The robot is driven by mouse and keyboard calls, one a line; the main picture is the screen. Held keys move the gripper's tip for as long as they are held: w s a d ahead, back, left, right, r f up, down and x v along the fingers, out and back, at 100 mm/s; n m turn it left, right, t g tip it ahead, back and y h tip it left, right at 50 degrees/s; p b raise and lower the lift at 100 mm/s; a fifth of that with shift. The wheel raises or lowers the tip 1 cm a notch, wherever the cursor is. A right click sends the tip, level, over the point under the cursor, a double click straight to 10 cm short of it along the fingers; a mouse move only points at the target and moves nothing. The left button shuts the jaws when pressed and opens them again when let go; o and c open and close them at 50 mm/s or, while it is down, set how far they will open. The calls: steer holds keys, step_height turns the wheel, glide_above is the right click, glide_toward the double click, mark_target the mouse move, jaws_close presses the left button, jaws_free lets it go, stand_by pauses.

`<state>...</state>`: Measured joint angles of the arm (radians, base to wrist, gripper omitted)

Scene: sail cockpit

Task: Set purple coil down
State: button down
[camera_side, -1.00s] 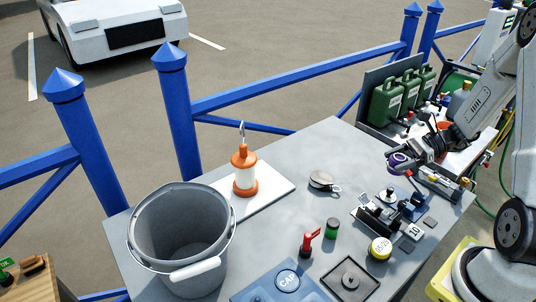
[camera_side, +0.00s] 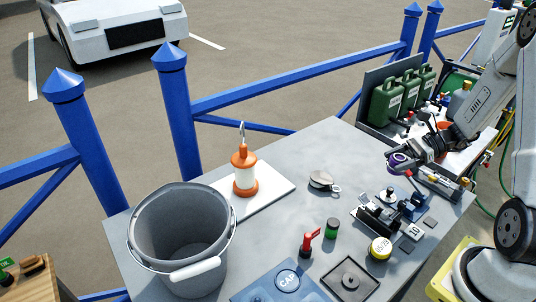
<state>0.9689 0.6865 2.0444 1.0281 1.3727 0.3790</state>
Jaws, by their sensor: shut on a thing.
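The purple coil (camera_side: 397,160) is a small ring at the tip of my gripper (camera_side: 399,162). My gripper is shut on it and holds it above the right part of the grey table (camera_side: 285,165). The coil seems to be in the air, just behind a black and metal fitting (camera_side: 381,214) with a blue part. The fingertips are small and dark here, so the exact grip on the ring is hard to make out.
Green cans (camera_side: 388,105) stand behind. The table's middle-back is clear.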

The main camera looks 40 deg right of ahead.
steer(key=shift+w, duration=0.1)
steer(key=shift+w+m+t, duration=0.3)
steer(key=shift+w, duration=0.25)
steer(key=w+d+m+t+h, duration=0.2)
steer(key=w+m+t+h, duration=0.1)
steer(key=w+m+h, duration=0.3)
steer(key=w+d+m+t+h, duration=0.2)
steer(key=w+m+h, duration=0.4)
steer(key=w, duration=0.4)
steer(key=shift+w+d+r+t, duration=0.25)
steer(key=shift+w+d+t, duration=0.1)
steer(key=shift+t, duration=0.15)
steer(key=shift+h, duration=0.3)
